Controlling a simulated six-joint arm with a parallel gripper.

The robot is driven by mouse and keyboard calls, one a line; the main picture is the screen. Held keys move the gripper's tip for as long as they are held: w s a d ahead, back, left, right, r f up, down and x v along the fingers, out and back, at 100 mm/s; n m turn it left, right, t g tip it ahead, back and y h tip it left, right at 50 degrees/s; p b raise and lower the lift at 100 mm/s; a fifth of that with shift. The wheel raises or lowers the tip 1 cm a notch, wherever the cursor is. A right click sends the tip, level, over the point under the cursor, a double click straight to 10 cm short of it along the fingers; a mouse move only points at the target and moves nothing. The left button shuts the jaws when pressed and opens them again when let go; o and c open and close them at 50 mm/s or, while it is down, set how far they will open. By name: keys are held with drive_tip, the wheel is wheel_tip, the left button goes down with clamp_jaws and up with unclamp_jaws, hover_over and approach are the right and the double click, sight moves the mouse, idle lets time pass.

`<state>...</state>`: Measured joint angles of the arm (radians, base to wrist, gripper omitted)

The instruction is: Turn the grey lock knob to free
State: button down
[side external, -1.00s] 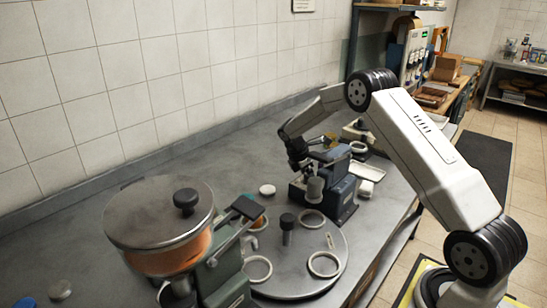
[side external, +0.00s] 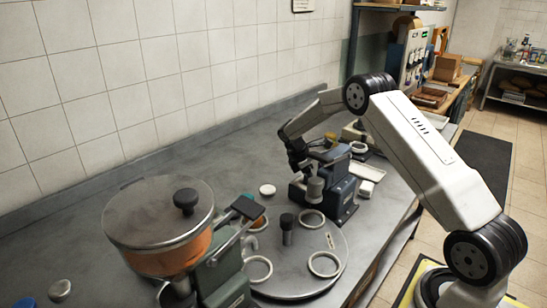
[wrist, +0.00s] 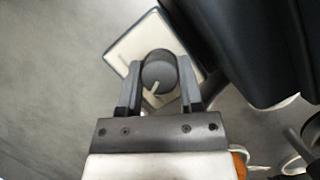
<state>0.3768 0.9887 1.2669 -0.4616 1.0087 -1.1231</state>
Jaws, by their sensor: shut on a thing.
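The grey lock knob (wrist: 158,72) shows in the wrist view as a round dark grey cap with a pale pointer line. The line points toward the lower left of the picture. Under it is a cream plate with a dark border (wrist: 128,47). My gripper (wrist: 160,78) has one finger on each side of the knob and is shut on it. In the side view my gripper (side external: 298,158) is low beside the blue-grey machine (side external: 340,198). The knob cannot be made out there, and any markings around it are not legible.
A round turntable (side external: 300,275) with several pale rings stands in front of the machine. A hopper with a round metal lid (side external: 150,215) stands at the left front. A large dark body (wrist: 240,50) fills the wrist view's upper right.

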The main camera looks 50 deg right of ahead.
drive_tip(key=m+g+y, duration=0.1)
drive_tip(key=m, duration=0.2)
idle(0.4)
drive_tip(key=shift+c, duration=1.3)
unclamp_jaws()
drive_tip(key=v, duration=0.8)
